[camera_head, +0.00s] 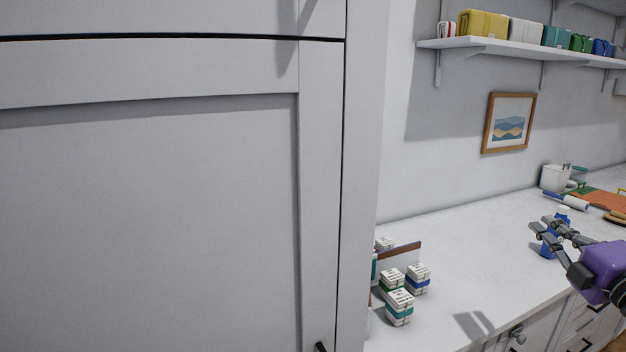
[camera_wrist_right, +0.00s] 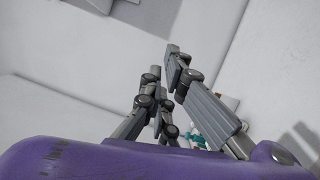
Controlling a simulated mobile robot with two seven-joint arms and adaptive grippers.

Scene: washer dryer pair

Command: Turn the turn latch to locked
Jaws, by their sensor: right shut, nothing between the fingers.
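A small grey knob-like fitting (camera_head: 518,336) shows low in the head view, on the cabinet front under the counter edge. It may be the turn latch; whether it is turned to locked cannot be told. My right gripper (camera_head: 541,226) is above the counter at the right, up and to the right of that fitting and apart from it. It is shut and empty. In the right wrist view its fingers (camera_wrist_right: 163,72) point up toward pale surfaces, and no latch can be made out there. My left gripper is not in view.
A large grey cabinet door (camera_head: 150,200) fills the left. Several small boxes (camera_head: 399,306) stand on the white counter (camera_head: 470,260). A blue bottle (camera_head: 547,248) is by my right gripper. A shelf (camera_head: 500,50) and framed picture (camera_head: 509,122) are on the wall.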

